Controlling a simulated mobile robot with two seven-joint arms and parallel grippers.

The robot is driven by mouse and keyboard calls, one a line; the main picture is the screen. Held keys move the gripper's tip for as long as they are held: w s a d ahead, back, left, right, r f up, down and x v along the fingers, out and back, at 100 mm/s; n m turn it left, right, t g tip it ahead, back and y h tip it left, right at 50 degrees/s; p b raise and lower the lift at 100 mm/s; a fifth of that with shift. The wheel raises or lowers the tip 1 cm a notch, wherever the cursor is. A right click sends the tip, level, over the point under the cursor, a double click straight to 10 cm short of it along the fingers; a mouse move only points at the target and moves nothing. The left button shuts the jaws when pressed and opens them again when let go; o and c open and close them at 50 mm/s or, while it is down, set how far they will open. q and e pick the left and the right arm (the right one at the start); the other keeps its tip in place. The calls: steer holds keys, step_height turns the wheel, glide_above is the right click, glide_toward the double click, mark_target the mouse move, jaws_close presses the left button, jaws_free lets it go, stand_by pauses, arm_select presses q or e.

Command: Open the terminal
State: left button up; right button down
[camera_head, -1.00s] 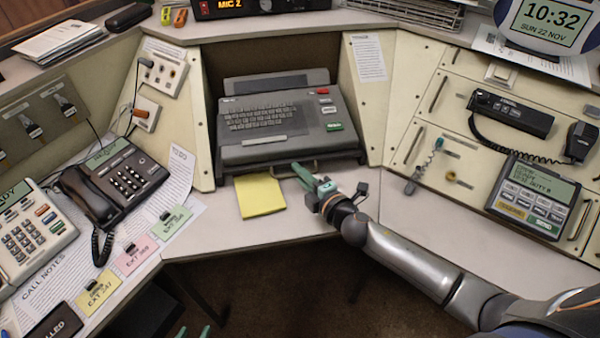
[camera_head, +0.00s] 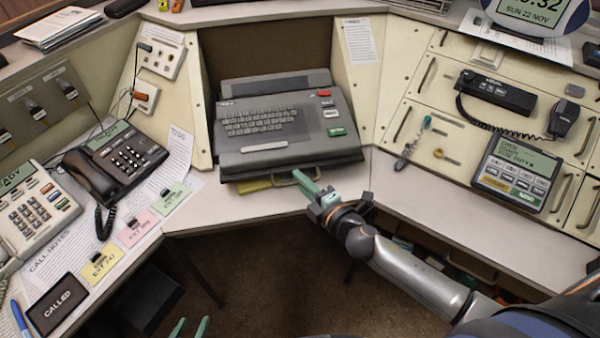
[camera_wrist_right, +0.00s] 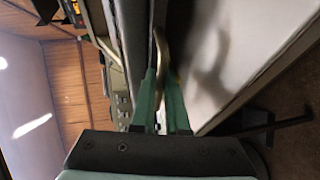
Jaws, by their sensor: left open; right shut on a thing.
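The terminal (camera_head: 280,125) is a dark grey unit with a keyboard and red, white and green keys. It stands in the central recess, its front over the desk edge area. A flat panel (camera_head: 275,84) lies at its back. A curved metal handle (camera_wrist_right: 161,45) is at its front. My right gripper (camera_head: 307,184) is shut on this handle; its green fingers (camera_wrist_right: 163,95) lie either side of it in the wrist view. My left gripper (camera_head: 190,328) is open and empty at the bottom edge, mostly out of frame.
A yellow note (camera_head: 255,186) lies mostly under the terminal's front. A black phone (camera_head: 115,165) and coloured cards stand on the left desk. A radio handset (camera_head: 497,91) and keypad unit (camera_head: 516,172) are on the right. The desk strip (camera_head: 235,210) before the terminal is clear.

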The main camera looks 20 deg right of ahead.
steer(key=shift+s, duration=0.1)
steer(key=c, duration=0.9)
jaws_free()
steer(key=shift+s+d, duration=0.15)
steer(key=shift+s, duration=0.25)
steer(key=shift+b+v, duration=0.55)
steer(key=shift+v, duration=5.15)
